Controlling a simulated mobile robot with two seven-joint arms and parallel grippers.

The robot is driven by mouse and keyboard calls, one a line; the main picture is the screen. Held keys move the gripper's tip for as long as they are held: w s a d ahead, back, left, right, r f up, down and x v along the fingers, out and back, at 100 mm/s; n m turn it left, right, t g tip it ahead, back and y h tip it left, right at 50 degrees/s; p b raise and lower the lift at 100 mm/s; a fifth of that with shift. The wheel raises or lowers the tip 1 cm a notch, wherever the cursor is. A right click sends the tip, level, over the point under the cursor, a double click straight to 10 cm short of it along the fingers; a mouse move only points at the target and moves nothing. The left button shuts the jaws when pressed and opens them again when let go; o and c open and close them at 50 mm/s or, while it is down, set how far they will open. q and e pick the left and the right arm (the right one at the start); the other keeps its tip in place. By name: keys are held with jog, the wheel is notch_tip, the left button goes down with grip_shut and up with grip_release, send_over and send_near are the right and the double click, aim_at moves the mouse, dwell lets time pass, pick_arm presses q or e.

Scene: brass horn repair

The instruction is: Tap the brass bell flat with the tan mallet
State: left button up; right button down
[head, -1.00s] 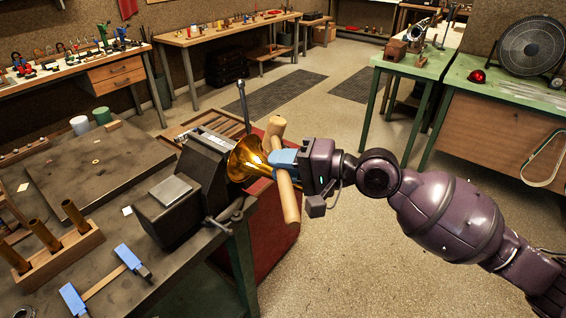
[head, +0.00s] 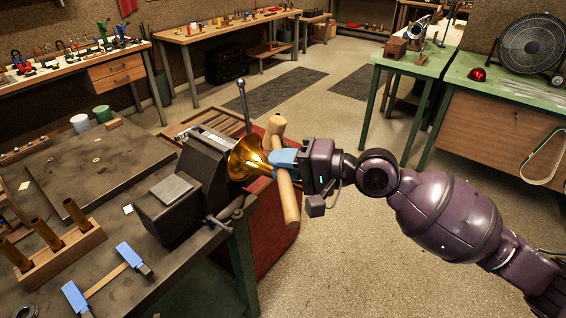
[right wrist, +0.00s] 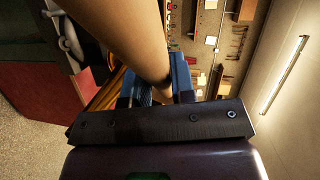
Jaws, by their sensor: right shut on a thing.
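The brass bell (head: 245,157) is a golden flared cone at the dark vise (head: 190,185), its wide mouth facing left. The tan mallet (head: 290,203) stands tilted just right of the bell, its head at the top and its thick handle hanging below. My right gripper (head: 283,160) is shut on the mallet, its blue fingers beside the bell's narrow end. I cannot tell whether mallet and bell touch. In the right wrist view the mallet (right wrist: 140,35) runs between the blue fingers (right wrist: 160,90), and part of the bell shows behind it. My left gripper is not in view.
A wooden rack (head: 60,258) with brass tubes and a blue-ended piece (head: 130,255) lie on the near bench, left of the vise. A red cabinet (head: 272,235) stands below the mallet. Green benches (head: 455,75) stand at the right.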

jog(key=shift+a+f+p, duration=0.1)
jog(key=shift+f+p, duration=0.2)
jog(key=shift+p, duration=0.25)
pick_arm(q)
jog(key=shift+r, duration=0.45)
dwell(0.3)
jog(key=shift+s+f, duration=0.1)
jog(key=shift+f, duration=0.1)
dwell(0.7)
pick_arm(e)
jog(key=shift+r+p, duration=0.35)
jog(key=shift+p, duration=0.1)
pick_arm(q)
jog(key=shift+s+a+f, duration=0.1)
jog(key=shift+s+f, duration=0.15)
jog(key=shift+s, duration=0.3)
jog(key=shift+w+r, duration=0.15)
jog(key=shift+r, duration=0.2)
